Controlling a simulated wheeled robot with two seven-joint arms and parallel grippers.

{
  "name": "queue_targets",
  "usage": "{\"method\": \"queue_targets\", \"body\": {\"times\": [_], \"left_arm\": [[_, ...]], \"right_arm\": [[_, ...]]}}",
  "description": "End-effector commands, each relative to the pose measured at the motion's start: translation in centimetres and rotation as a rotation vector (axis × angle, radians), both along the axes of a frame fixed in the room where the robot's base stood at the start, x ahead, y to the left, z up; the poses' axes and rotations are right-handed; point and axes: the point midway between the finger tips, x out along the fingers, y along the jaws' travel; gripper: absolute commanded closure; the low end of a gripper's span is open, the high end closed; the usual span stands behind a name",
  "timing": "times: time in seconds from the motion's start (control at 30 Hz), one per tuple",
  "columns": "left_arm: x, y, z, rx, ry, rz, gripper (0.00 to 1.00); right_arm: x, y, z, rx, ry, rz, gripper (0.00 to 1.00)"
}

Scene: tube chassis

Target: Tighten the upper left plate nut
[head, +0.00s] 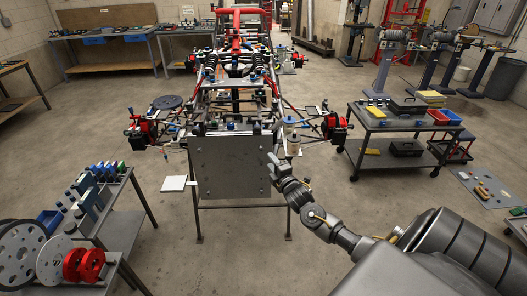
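The grey square plate (229,172) stands upright at the front of the tube chassis (237,85), above the legs of a stand. Small marks show near its corners. The nut at its upper left is too small to make out clearly. My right gripper (272,165) is at the plate's right edge, on the side away from the upper left corner. It is too small and dark to tell whether it is open or holds anything, or whether it touches the plate. My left gripper is not in view.
A cart (407,124) with boxes stands at the right, and a rack (95,208) with discs and blocks at the lower left. A small white board (175,184) juts out left of the plate. Floor is clear in front of the stand.

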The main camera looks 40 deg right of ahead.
Motion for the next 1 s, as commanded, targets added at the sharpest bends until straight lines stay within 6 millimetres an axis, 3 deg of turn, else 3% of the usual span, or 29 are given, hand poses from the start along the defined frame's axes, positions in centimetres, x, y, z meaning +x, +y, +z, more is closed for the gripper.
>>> {"method": "queue_targets", "body": {"times": [0.2, 0.4, 0.87, 1.0], "left_arm": [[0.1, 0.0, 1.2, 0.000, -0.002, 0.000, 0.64], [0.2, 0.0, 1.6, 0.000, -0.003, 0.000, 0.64], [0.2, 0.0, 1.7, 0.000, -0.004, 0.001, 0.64], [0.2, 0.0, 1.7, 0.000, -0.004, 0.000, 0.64]], "right_arm": [[4.2, -1.1, 0.2, 0.001, 0.000, -0.003, 0.62], [6.6, -1.8, 0.1, 0.001, 0.001, -0.001, 0.62], [7.7, -2.0, 0.0, 0.001, 0.001, 0.000, 0.62], [7.7, -2.0, 0.0, 0.001, 0.001, 0.000, 0.79]]}}
